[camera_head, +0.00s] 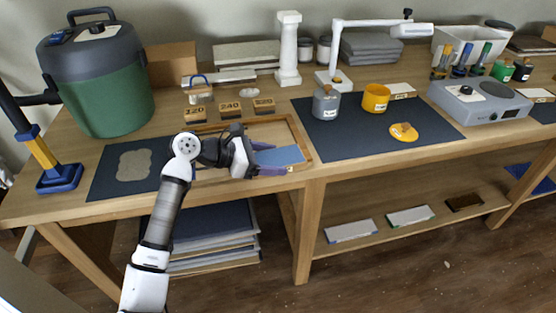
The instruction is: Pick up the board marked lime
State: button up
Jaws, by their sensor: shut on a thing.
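My gripper (269,158) reaches right over the front of a shallow wooden tray (298,134) on the table. It is shut on a flat blue board (287,155), whose right part shows beyond the fingers. I cannot read a marking on this board, and the gripper hides its left part. On the lower shelf lie a board with a blue edge (350,230), a board with a green edge (410,216) and a dark brown board (464,201). Their markings are too small to read.
Sanding blocks (230,109) stand behind the tray. A green canister (100,85) stands at left. Stacked panels (215,240) lie under the table.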

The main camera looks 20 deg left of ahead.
jog(key=shift+c, duration=1.1)
jog(key=shift+r, duration=0.1)
